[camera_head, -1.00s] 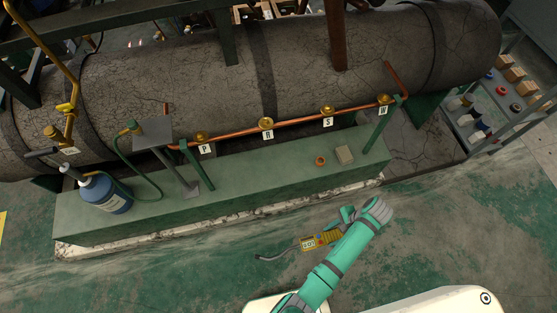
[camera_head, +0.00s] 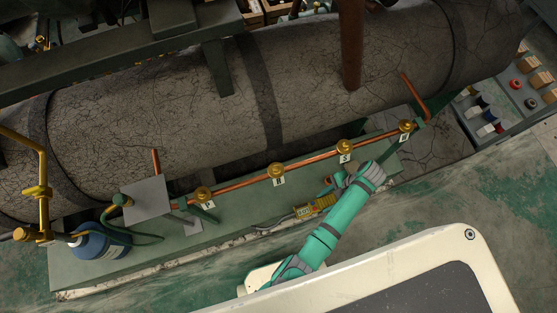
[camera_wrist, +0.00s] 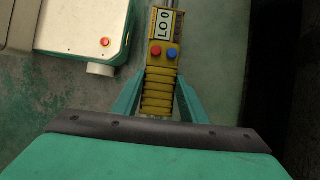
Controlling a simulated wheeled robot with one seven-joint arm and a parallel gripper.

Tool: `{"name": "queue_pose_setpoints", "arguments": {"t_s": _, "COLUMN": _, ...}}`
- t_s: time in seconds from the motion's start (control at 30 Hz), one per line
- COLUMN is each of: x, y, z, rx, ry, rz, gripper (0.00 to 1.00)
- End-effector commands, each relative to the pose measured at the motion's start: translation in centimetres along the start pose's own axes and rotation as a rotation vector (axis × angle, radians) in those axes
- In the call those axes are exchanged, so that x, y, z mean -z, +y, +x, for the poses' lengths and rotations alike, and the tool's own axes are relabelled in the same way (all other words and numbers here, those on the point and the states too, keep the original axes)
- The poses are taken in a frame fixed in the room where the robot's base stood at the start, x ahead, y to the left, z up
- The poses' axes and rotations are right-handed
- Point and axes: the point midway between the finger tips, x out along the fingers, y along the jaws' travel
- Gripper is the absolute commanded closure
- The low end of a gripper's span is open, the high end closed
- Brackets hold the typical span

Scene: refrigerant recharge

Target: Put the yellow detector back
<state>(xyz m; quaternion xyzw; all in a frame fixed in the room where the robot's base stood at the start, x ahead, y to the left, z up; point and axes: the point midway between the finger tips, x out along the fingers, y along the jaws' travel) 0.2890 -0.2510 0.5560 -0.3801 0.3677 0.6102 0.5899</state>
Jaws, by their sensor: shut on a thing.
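The yellow detector (camera_head: 315,206) is a ribbed handheld tool with a small display and a thin dark probe pointing left. In the wrist view the detector (camera_wrist: 160,70) shows a display, which seems to read "LO 0", above a red and a blue button. My gripper (camera_wrist: 160,98) is shut on its ribbed handle, with a green finger on each side. In the head view my gripper (camera_head: 333,190) holds the detector over the front part of the green plinth (camera_head: 240,228). I cannot tell how high above it the detector is.
A copper pipe with brass valves (camera_head: 277,170) tagged P, R, S and W runs behind my gripper, before a large cracked tank (camera_head: 170,110). A blue cylinder (camera_head: 100,243) stands at left. A grey shelf (camera_head: 515,110) with small items stands at right.

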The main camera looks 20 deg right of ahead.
Motion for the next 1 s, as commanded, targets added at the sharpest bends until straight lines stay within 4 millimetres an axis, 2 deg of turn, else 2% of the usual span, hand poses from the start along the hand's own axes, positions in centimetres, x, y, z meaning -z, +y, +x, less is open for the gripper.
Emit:
{"name": "queue_pose_setpoints", "arguments": {"t_s": 0.17, "x": -0.5, "y": -0.6, "z": 0.6, "rx": -0.001, "ry": -0.003, "rz": -0.002, "gripper": 0.81}}
{"name": "queue_pose_setpoints", "arguments": {"t_s": 0.6, "x": -4.3, "y": -6.5, "z": 7.1, "rx": -0.001, "ry": -0.004, "rz": -0.001, "gripper": 0.81}}
{"name": "queue_pose_setpoints", "arguments": {"t_s": 0.8, "x": -4.5, "y": -8.3, "z": 10.8, "rx": -0.001, "ry": -0.004, "rz": 0.001, "gripper": 0.81}}
{"name": "queue_pose_setpoints", "arguments": {"t_s": 1.0, "x": -4.7, "y": -9.2, "z": 12.6, "rx": 0.001, "ry": -0.002, "rz": 0.000, "gripper": 0.81}}
